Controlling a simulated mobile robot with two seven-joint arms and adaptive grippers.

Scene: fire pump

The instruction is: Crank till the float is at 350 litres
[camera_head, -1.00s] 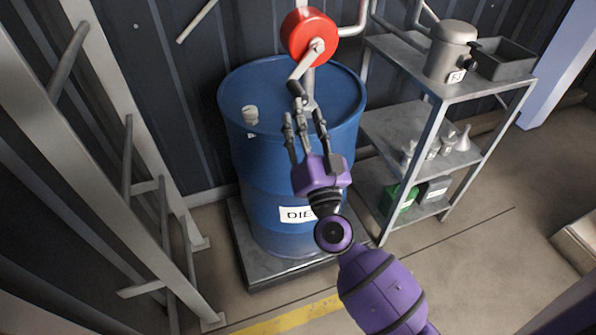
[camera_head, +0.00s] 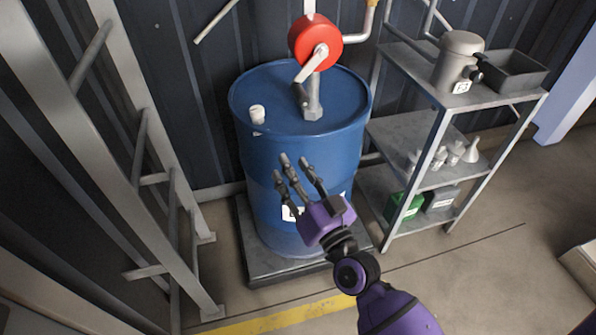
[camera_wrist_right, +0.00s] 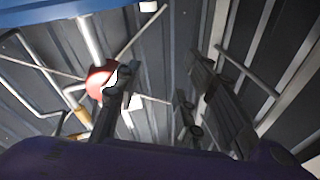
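A red round pump (camera_head: 315,41) with a grey crank arm (camera_head: 311,66) stands above the blue drum (camera_head: 290,155). The crank arm points down and left, and its dark handle (camera_head: 302,95) hangs at its end over the drum top. My right gripper (camera_head: 293,168) is open and empty in front of the drum's side, below and apart from the handle. In the right wrist view its dark spread fingers (camera_wrist_right: 165,95) show nothing between them, and the red pump (camera_wrist_right: 98,78) is behind one finger. I cannot make out a float or a litre scale. My left gripper is out of view.
A grey shelf rack (camera_head: 415,130) stands right of the drum, with a grey can (camera_head: 457,62) and a dark tray (camera_head: 513,70) on top. A metal frame (camera_head: 150,130) stands at the left. The drum rests on a low grey platform (camera_head: 262,264).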

